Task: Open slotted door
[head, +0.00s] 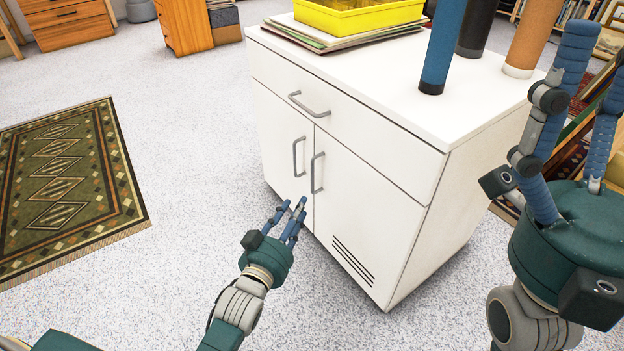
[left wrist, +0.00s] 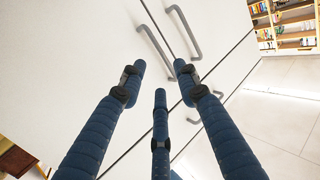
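The slotted door (head: 370,215) is the cabinet's lower right door, white, with dark slots (head: 352,262) near its bottom. It looks closed. Its grey bar handle (head: 317,172) is upright, beside the left door's handle (head: 297,157). My left gripper (head: 291,212) is open and empty, below the door handles in the head view and apart from them. In the left wrist view its three fingers (left wrist: 160,85) are spread, with the door handles (left wrist: 188,32) beyond the tips; the slots do not show there. My right gripper (head: 580,90) is open and empty, right of the cabinet.
A drawer with a handle (head: 309,104) lies above the doors. The white top (head: 385,85) holds a yellow crate (head: 355,14), flat papers and upright tubes (head: 443,45). A patterned rug (head: 65,185) lies left. The speckled floor before the cabinet is clear.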

